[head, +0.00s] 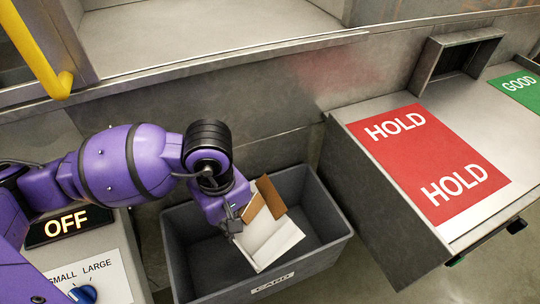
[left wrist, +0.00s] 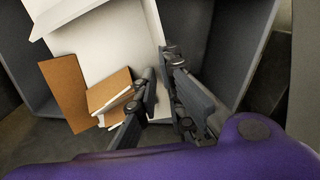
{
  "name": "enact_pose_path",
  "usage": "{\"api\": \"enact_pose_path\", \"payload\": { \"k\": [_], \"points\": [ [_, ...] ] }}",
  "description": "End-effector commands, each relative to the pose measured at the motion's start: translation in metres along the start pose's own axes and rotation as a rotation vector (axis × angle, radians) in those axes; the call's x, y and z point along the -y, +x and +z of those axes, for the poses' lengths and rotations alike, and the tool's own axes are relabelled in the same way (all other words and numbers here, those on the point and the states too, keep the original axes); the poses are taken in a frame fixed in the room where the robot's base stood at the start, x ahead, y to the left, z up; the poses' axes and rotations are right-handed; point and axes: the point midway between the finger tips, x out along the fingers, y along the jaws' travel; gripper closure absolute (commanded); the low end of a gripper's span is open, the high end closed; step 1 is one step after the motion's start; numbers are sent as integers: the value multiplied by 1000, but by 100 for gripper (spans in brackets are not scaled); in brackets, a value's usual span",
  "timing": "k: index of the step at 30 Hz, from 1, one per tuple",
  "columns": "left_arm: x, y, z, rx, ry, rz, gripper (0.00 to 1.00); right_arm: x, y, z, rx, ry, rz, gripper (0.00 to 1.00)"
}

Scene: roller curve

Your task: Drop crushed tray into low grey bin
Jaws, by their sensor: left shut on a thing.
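The crushed tray, white with brown flaps, shows in the head view (head: 268,240) over the opening of the low grey bin (head: 342,245). The bin carries a label reading CARD. My left gripper (head: 232,222) is shut on the edge of the tray and holds it tilted, within the bin's outline. In the left wrist view the tray (left wrist: 105,45) lies beyond the fingers of my left gripper (left wrist: 165,95), with the grey bin wall (left wrist: 240,50) to the right. How deep the tray sits in the bin is hard to tell. My right gripper is not in view.
A metal bench with a red HOLD panel (head: 430,160) stands to the right of the bin, with a green GOOD panel (head: 520,88) farther back. A control box with an OFF sign (head: 68,226) and a blue knob (head: 82,294) is at the left. A yellow rail (head: 35,45) is at upper left.

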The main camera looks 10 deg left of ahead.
Motion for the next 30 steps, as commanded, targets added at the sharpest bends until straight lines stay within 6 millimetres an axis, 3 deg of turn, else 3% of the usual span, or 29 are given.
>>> {"api": "enact_pose_path", "payload": {
  "k": [1, 6, 16, 30],
  "points": [
    [0, 0, 0, 0, 0, 0, 89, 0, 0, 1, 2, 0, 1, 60],
    [0, 0, 0, 0, 0, 0, 69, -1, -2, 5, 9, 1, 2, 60],
    [0, -4, 0, -1, 0, 1, 69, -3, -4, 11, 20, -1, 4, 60],
    [-1, -71, 0, -2, 1, 3, 69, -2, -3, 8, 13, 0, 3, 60]
  ]
}}
